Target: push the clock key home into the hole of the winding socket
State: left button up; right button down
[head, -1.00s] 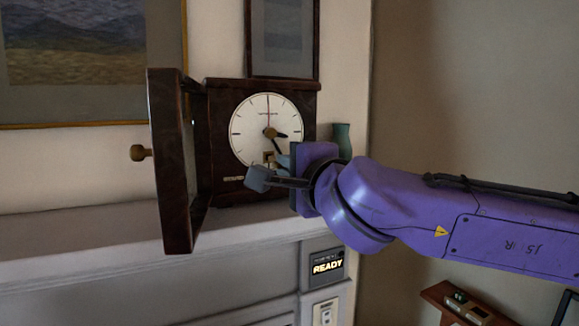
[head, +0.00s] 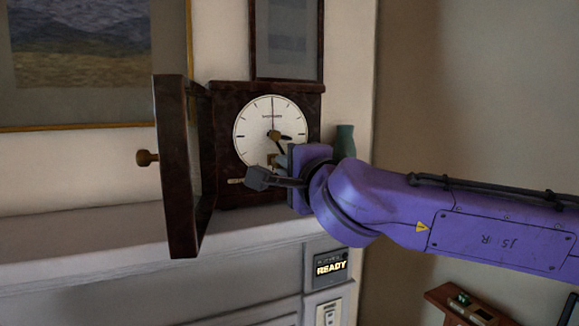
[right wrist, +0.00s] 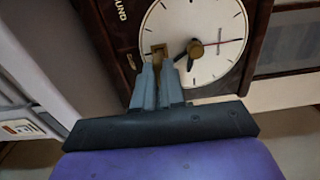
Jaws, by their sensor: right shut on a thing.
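The dark wooden clock (head: 228,140) has its glass door (head: 178,165) swung open to the left. Its white dial (head: 257,117) faces out. My right gripper (head: 281,160) is in front of the lower dial. In the right wrist view, its grey fingers (right wrist: 160,78) are shut on the brass clock key (right wrist: 158,52), whose end shows beyond the fingertips close to the dial. The winding socket is hidden behind the key and fingers. I cannot tell how far the key is in the hole. My left gripper is out of view.
The clock stands on a pale mantel (head: 90,235) with a green vase (head: 344,140) to its right. A panel reading READY (head: 330,266) is on the mantel front. The open door and its knob (head: 146,158) stick out left of my gripper.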

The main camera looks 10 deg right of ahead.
jog(key=shift+w+a, duration=0.1)
jog(key=shift+w, duration=0.45)
jog(key=c, duration=1.1)
grip_release()
jog(key=s+b, duration=0.1)
jog(key=s, duration=0.2)
jog(key=s+d+b, duration=0.1)
jog(key=s, duration=0.2)
jog(key=s+d+b, duration=0.1)
jog(key=s, duration=0.3)
jog(key=shift+s, duration=0.1)
